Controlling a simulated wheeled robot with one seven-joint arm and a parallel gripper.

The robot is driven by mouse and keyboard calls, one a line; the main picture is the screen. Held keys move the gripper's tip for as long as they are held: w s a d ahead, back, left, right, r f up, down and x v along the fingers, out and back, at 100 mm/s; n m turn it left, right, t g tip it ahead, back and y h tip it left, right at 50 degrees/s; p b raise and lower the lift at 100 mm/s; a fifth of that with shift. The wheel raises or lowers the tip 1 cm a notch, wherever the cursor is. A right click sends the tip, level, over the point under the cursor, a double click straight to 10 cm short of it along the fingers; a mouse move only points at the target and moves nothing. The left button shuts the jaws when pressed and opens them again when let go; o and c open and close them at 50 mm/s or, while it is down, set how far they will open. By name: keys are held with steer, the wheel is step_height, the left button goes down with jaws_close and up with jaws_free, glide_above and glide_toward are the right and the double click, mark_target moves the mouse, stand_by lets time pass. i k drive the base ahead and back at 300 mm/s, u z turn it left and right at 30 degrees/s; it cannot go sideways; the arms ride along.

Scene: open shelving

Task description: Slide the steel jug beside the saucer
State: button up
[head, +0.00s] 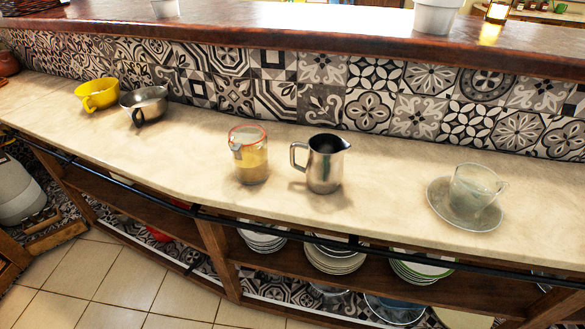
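The steel jug (325,164) stands upright on the pale counter, right of the middle of the head view. Its handle points left and its spout points right. The glass saucer (439,201) lies farther right on the same counter, with a clear glass cup (474,190) on it. A stretch of bare counter separates the jug from the saucer. My gripper does not show in this view.
A glass jar with yellowish contents (251,161) stands just left of the jug. A steel cup (145,104) and a yellow cup (97,93) are farther left. A tiled wall (365,100) runs behind the counter (385,185). A dark rail (340,239) follows its front edge.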

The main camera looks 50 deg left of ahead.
mark_target(324, 170)
steer(key=u, duration=1.6)
steer(key=k, duration=1.25)
steer(key=u, duration=0.65)
steer(key=i, duration=1.6)
steer(key=z, duration=0.6)
steer(key=i, duration=0.35)
steer(key=z, duration=0.3)
